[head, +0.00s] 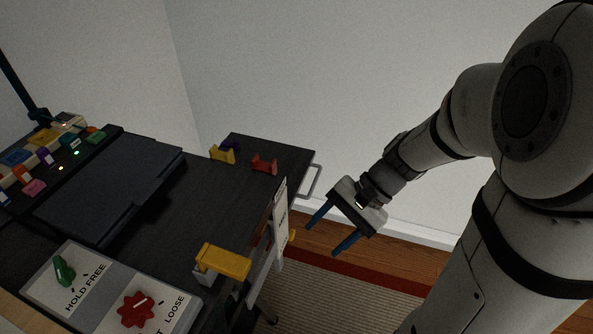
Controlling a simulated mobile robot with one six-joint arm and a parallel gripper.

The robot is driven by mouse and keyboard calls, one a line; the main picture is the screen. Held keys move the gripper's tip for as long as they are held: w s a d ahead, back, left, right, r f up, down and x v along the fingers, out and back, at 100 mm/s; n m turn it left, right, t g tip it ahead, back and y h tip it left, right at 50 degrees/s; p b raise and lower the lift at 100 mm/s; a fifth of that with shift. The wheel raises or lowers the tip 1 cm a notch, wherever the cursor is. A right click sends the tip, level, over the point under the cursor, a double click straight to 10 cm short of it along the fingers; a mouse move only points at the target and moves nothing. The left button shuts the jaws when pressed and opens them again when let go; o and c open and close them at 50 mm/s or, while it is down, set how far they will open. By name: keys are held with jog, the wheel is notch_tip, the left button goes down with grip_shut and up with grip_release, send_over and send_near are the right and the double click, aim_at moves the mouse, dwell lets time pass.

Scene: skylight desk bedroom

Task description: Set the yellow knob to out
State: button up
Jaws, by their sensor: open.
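My gripper (321,240) is open and empty, with two blue fingers pointing down and left, over the floor to the right of the desk. A small yellow part (291,237) shows at the right edge of an upright white panel (279,215) on the desk's side. It looks like the yellow knob, but the panel is seen nearly edge-on. Its lettering and the knob's setting cannot be read. My gripper is to the right of this yellow part and apart from it in the picture.
A yellow block-like piece (223,261) sits at the desk edge. A green knob (64,270) and a red knob (136,309) are on lettered plates at the front left. Yellow (222,154) and red (264,164) holders stand at the back, near a metal handle (311,181).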

jog(key=w+f+m+t+y+b, duration=0.3)
jog(key=w+f+m+b, duration=0.25)
jog(key=f, duration=0.45)
jog(key=w+d+f+m+t+y+b, duration=0.1)
jog(key=w+f+m+t+y+b, duration=0.35)
jog(key=f, duration=0.45)
jog(key=w+f+m+t+y+b, duration=0.1)
jog(key=w+f+m+y+b, duration=0.1)
jog(key=w+f+m+b, duration=0.45)
jog(key=a+f+n+b, duration=0.1)
jog(key=a+f, duration=0.2)
jog(key=a, duration=0.4)
jog(key=shift+w+t, duration=0.35)
jog(key=shift+a, duration=0.1)
jog(key=shift+c, duration=0.2)
jog(key=shift+f, duration=0.1)
grip_shut()
